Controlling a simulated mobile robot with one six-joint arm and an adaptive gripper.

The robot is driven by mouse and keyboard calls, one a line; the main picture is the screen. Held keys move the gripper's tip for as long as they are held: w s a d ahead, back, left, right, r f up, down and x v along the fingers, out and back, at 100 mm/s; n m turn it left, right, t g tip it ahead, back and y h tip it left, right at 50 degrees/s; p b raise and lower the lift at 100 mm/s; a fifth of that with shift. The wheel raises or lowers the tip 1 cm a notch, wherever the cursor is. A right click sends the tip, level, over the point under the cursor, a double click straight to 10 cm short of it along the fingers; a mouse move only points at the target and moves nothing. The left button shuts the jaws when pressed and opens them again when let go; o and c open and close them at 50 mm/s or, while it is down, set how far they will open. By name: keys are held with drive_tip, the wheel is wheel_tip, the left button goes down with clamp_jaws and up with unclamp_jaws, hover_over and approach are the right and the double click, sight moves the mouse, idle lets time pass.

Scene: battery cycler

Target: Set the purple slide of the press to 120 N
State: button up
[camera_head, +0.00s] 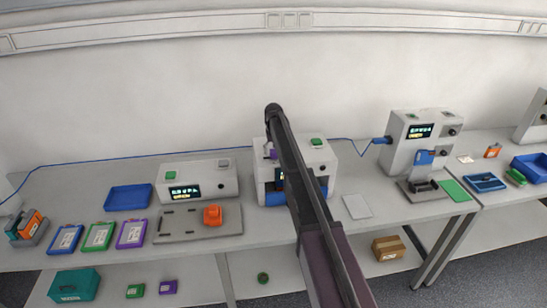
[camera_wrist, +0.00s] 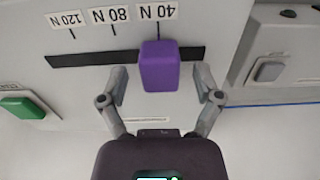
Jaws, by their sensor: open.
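The purple slide (camera_wrist: 159,66) sits in a dark slot (camera_wrist: 85,59) on the pale front of the press (camera_wrist: 75,90). In the wrist view, which shows the labels upside down, it is level with the 40 N mark. The 80 N mark (camera_wrist: 118,14) and 120 N mark (camera_wrist: 68,19) lie to its left along the slot. My gripper (camera_wrist: 160,75) is open, one finger on each side of the slide, with gaps visible. In the head view the press (camera_head: 320,157) stands mid-bench, partly hidden behind my arm; a bit of the purple slide (camera_head: 273,154) shows.
A green button (camera_wrist: 22,107) is on the press, left in the wrist view. In the head view a white device (camera_head: 215,172) stands left of the press, and a taller device (camera_head: 410,150) stands right. A pale plate (camera_head: 357,206) lies on the bench beside the press.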

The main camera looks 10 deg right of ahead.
drive_tip(key=shift+f+b, duration=0.3)
drive_tip(key=shift+f, duration=0.2)
clamp_jaws()
